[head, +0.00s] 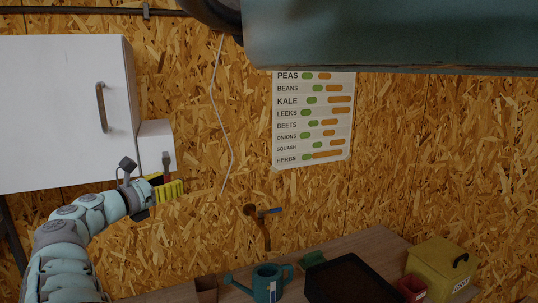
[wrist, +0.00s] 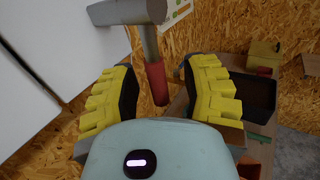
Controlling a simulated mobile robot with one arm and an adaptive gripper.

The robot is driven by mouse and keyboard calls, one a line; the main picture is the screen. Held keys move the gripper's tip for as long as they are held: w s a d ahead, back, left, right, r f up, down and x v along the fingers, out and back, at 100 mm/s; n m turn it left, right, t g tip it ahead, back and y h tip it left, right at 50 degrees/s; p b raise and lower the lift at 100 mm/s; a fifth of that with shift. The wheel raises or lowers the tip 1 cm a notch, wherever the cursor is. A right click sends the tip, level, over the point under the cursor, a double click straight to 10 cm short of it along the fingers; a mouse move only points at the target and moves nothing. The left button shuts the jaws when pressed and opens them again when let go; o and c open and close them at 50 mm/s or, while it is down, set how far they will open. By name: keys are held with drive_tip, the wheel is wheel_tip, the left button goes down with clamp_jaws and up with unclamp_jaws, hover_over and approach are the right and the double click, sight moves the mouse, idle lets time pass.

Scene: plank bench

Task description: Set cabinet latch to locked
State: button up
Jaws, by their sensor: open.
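The white cabinet (head: 60,110) hangs on the wall at the left, its door closed, with a brown bar handle (head: 101,107). A small white box (head: 156,139) sits at its right side. The latch lever (head: 166,160) shows as a short dark red grip on that box, pointing down. In the wrist view the latch lever (wrist: 157,84) has a grey shank and a red grip, hanging down slightly tilted. My gripper (head: 170,188) is just below the box. Its yellow fingers are open, with the red grip appearing between them in the wrist view (wrist: 161,88); contact is not visible.
A wooden bench (head: 345,246) below holds a teal watering can (head: 268,284), a black tray (head: 350,280), a yellow box (head: 442,268) and pots. A tap (head: 262,222) and vegetable chart (head: 313,120) are on the wall. A teal overhang (head: 390,35) crosses the top right.

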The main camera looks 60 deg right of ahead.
drive_tip(key=shift+o, duration=0.2)
clamp_jaws()
drive_tip(key=shift+w+a, duration=0.1)
drive_tip(key=shift+a, duration=0.05)
idle(0.3)
